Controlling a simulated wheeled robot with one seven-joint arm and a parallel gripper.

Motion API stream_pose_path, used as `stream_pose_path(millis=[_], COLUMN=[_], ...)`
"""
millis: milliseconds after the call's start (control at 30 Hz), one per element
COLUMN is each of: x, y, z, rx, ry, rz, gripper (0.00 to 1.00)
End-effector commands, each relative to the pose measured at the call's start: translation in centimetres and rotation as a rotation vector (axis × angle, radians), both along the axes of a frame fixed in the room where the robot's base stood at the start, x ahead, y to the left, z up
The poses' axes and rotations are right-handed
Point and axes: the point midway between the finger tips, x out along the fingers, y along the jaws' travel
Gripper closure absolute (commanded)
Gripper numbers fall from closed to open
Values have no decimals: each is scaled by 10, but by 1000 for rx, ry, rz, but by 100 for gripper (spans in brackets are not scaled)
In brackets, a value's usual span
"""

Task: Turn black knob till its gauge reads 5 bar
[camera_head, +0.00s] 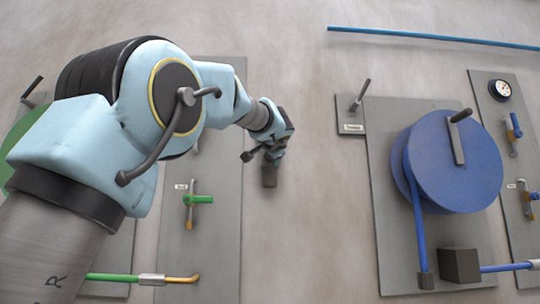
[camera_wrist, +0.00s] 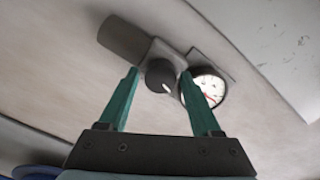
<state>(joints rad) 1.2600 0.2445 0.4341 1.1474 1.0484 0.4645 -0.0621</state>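The black knob (camera_wrist: 160,76) shows in the wrist view, round, with a small pale mark on its face toward the lower right. It sits on a grey mount on the wall. I cannot tell how deep the fingertips reach. A round white gauge (camera_wrist: 212,86) sits just right of the knob, partly covered by the right finger; its reading is too small to tell. In the head view, my gripper (camera_head: 270,153) is near the wall and the knob cannot be made out.
A grey panel with a green-handled valve (camera_head: 198,199) stands left of my gripper in the head view. At right are a large blue reel with a crank (camera_head: 465,165), a toggle lever (camera_head: 360,95) and another gauge (camera_head: 499,90). Bare wall lies between.

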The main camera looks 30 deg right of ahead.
Motion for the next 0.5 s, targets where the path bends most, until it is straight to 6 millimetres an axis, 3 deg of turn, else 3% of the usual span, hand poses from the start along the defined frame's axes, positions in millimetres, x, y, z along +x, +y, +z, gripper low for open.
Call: stream_pose_path(millis=[133,367,500], x=[0,-1,-11], y=[0,0,5], z=[0,0,-1], rx=[0,-1,-3], ry=[0,0,0], rz=[0,1,0], gripper=[19,19,19])
